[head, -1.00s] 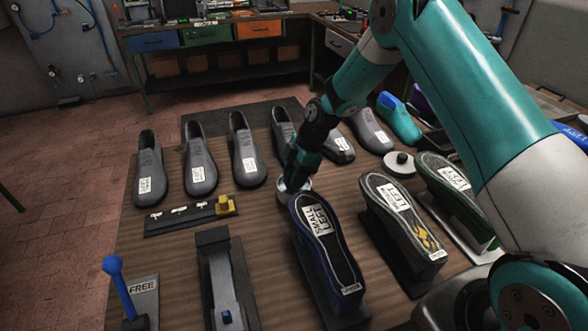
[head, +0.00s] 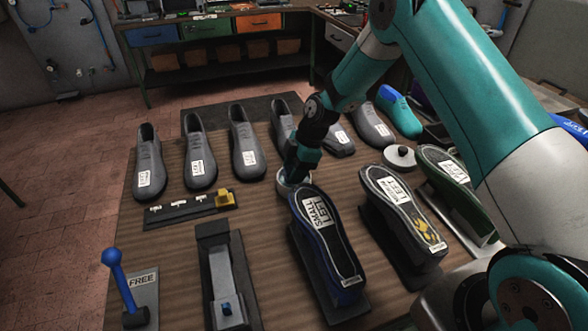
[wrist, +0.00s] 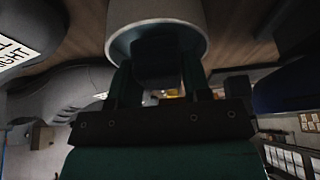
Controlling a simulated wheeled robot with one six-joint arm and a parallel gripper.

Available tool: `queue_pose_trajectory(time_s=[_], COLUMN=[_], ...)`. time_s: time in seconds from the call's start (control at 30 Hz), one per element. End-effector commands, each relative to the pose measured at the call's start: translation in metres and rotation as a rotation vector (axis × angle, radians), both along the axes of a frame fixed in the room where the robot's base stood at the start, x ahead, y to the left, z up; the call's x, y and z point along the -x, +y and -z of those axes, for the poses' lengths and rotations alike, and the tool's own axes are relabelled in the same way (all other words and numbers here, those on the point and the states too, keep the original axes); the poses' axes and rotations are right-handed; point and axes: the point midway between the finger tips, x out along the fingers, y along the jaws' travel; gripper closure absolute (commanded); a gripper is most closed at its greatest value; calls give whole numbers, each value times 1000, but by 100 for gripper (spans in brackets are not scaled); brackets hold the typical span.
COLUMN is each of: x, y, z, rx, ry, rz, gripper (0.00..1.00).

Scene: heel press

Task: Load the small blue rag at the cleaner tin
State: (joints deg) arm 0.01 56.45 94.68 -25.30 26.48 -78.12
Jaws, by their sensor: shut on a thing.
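The cleaner tin (head: 286,188) is a small, pale round tin on the table, just beyond the blue shoe sole labelled SMALL LEFT. In the wrist view its pale wall and open rim (wrist: 155,22) show at the top. My gripper (head: 294,178) points down at the tin's mouth. In the wrist view the two fingers (wrist: 158,80) are at the rim, shut on a dark, shaded piece (wrist: 158,62), which I take to be the rag. Its blue colour does not show clearly. The rag is hidden in the head view.
Soles on stands, blue-edged (head: 326,245), grey (head: 402,210) and green (head: 455,180), stand close on the right. Grey shoes (head: 199,160) line the back. A white disc with a dark knob (head: 399,157), a yellow-block rack (head: 190,210) and a blue-knobbed lever (head: 118,275) stand nearby.

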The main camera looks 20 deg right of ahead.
Motion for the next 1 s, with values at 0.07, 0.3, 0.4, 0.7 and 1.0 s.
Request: queue_pose_trajectory(time_s=[0.07,0.3,0.4,0.7,1.0], x=[0,0,0,0,0], y=[0,0,0,0,0], z=[2,5,6,8,8], rx=[0,0,0,0,0], ry=[0,0,0,0,0], rz=[0,0,0,0,0], gripper=[75,75,75,75,75])
